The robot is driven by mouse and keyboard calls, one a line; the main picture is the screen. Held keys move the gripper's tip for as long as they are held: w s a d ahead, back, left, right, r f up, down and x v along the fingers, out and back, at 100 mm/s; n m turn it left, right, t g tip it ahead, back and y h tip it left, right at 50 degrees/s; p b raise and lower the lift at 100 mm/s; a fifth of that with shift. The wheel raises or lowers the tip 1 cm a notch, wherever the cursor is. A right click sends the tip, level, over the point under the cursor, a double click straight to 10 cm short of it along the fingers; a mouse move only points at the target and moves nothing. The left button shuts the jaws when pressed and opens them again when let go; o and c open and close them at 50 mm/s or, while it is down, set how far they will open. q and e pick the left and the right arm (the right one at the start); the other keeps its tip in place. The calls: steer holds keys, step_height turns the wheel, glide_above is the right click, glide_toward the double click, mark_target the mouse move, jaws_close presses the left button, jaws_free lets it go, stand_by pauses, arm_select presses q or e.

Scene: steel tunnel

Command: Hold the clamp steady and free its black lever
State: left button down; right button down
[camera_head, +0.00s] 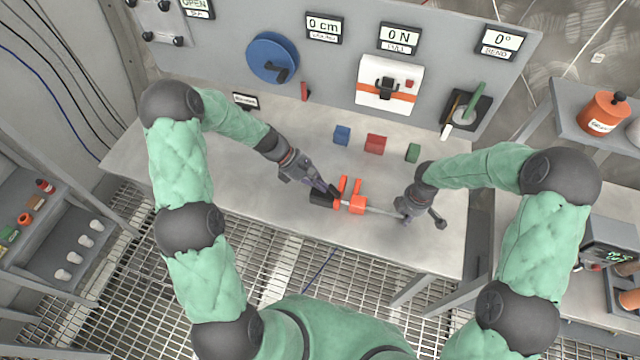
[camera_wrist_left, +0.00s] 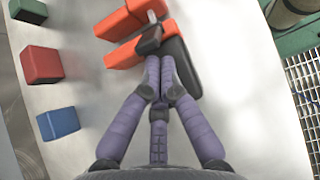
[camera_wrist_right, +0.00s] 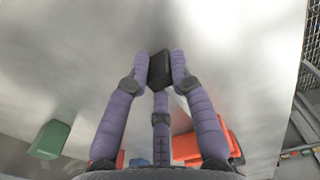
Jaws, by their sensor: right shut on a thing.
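The clamp lies on the steel table, with orange jaws (camera_head: 356,203), a grey bar running right and a black handle (camera_head: 322,199) at its left end. The jaws also show in the left wrist view (camera_wrist_left: 122,54) and right wrist view (camera_wrist_right: 188,149). My left gripper (camera_head: 334,193) is at the handle end, its fingers together beside the black handle (camera_wrist_left: 181,66). A small dark piece (camera_wrist_left: 148,40) shows at its fingertips; whether it is the lever I cannot tell. My right gripper (camera_head: 405,215) is at the bar's right end, shut on a black end piece (camera_wrist_right: 160,69).
Blue (camera_head: 342,135), red (camera_head: 375,143) and green (camera_head: 412,152) blocks stand behind the clamp. The upright panel (camera_head: 330,75) carries a blue wheel (camera_head: 272,57), an orange-banded white box (camera_head: 388,84) and signs. The table is bare left of the clamp.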

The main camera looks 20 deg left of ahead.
mark_target(333, 187)
arm_select(q)
steer(key=shift+d+r+y, duration=0.35)
steer(key=shift+r+y, duration=0.2)
steer(key=shift+y, duration=0.55)
steer(key=shift+d+r, duration=0.1)
steer(key=shift+d+r+y, duration=0.1)
steer(key=shift+y, duration=0.3)
steer(key=shift+d+r+y, duration=0.35)
steer(key=shift+d+y, duration=0.15)
steer(key=shift+y, duration=0.5)
steer(key=shift+d+r+y, duration=0.15)
steer(key=shift+d+y, duration=0.1)
steer(key=shift+y, duration=0.25)
steer(key=shift+d+r+y, duration=0.2)
steer(key=shift+d+y, duration=0.25)
steer(key=shift+y, duration=0.35)
steer(key=shift+d+r+y, duration=0.2)
steer(key=shift+d+y, duration=0.5)
steer(key=shift+y, duration=0.6)
steer(key=shift+r, duration=0.15)
